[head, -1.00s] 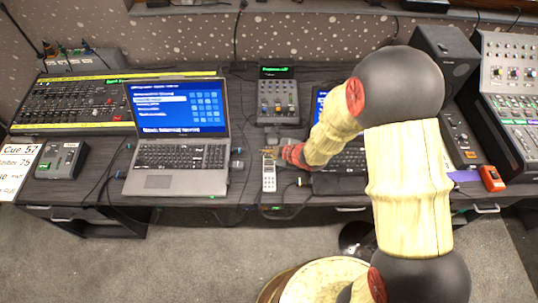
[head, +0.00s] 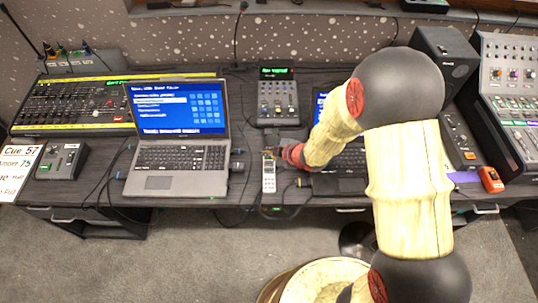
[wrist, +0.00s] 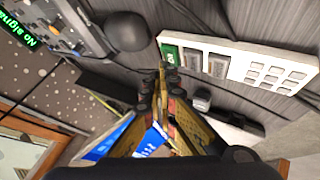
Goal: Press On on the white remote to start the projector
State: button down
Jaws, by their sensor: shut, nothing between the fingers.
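The white remote (head: 269,181) lies on the dark desk between the two laptops. In the wrist view the remote (wrist: 236,62) shows a green button (wrist: 170,53) at its near end, then two grey buttons (wrist: 205,64) and a pad of several white keys. My gripper (head: 272,153) is at the remote's far end in the head view. In the wrist view my gripper's fingertips (wrist: 164,74) are together and empty, just beside the green button. I cannot tell whether they touch it.
An open laptop (head: 176,155) stands left of the remote. A small mixer (head: 277,98) with a green-lit display stands behind; the display reads "No signal" in the wrist view (wrist: 18,30). A second laptop is partly hidden by my arm. Cables lie around the remote.

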aim_at(268, 158)
jog(key=shift+r, duration=0.3)
notch_tip(268, 158, up, 5)
jog(key=p, duration=0.4)
jog(key=shift+p, duration=0.3)
dwell(0.8)
